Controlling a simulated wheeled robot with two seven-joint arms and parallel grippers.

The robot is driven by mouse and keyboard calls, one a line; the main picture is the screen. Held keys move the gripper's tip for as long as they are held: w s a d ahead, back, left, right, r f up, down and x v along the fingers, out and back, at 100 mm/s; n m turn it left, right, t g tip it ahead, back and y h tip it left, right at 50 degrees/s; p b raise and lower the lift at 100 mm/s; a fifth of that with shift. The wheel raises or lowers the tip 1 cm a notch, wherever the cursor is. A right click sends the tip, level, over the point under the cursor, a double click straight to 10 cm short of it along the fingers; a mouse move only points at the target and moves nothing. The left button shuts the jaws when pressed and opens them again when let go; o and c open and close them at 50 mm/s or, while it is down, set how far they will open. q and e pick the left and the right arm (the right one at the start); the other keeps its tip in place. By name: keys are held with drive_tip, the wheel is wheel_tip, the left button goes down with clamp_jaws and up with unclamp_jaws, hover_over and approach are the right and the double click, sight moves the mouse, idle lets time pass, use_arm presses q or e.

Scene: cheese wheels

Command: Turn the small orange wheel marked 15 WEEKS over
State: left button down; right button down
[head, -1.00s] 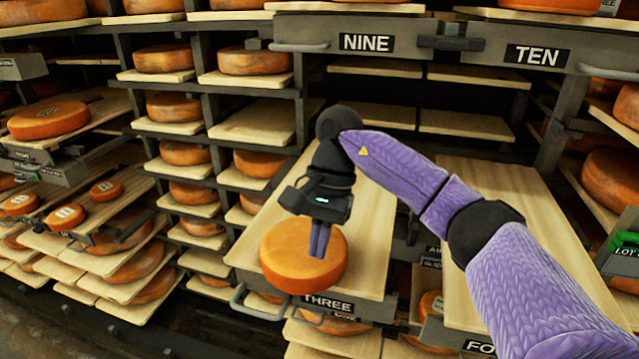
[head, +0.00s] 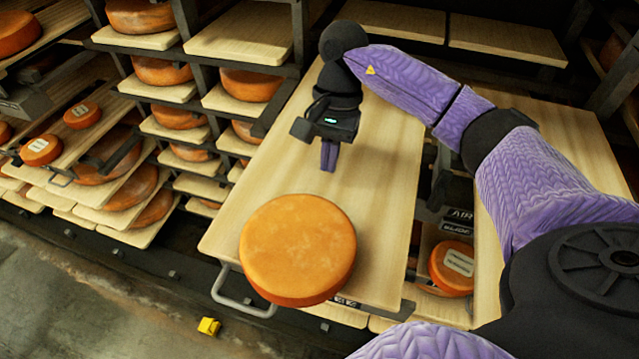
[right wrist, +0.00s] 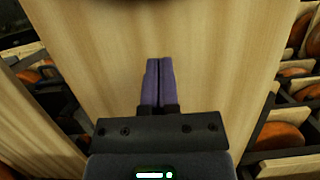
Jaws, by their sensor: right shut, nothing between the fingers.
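An orange cheese wheel (head: 298,248) lies flat at the front end of the pulled-out wooden board (head: 225,228) and slightly overhangs its front edge. Its upper face is bare, and I read no 15 WEEKS mark on it. My right gripper (head: 328,170) is shut and empty, fingers pointing down, over the board behind the wheel and apart from it. In the right wrist view the shut fingers (right wrist: 158,65) show against bare board, with no wheel between them. Smaller orange wheels with pale labels (head: 41,150) (head: 82,115) lie on a board at left; their writing is too small to read. My left gripper is out of view.
Racks of boards with wheels (head: 178,116) stand at the left and back. A labelled wheel (head: 455,265) sits lower at right beside the board. A metal handle (head: 243,300) projects at the board's front. A yellow object (head: 209,326) is on the floor. The board behind the wheel is clear.

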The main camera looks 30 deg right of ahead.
sight(315, 197)
drive_tip(key=x, duration=0.1)
drive_tip(key=p+x, duration=0.1)
drive_tip(key=x, duration=0.1)
drive_tip(key=shift+s+a+r, duration=0.15)
drive_tip(key=shift+s+a, duration=0.05)
drive_tip(key=s+a+p, duration=0.2)
drive_tip(key=shift+a, duration=0.35)
drive_tip(key=shift+s+a+f+b, duration=0.25)
drive_tip(key=shift+s+a+b, duration=0.1)
drive_tip(key=shift+s+a, duration=0.15)
drive_tip(key=shift+s+a+r, duration=0.15)
drive_tip(key=shift+s+a, duration=0.15)
drive_tip(key=shift+a, duration=0.15)
drive_tip(key=shift+w+d, duration=0.1)
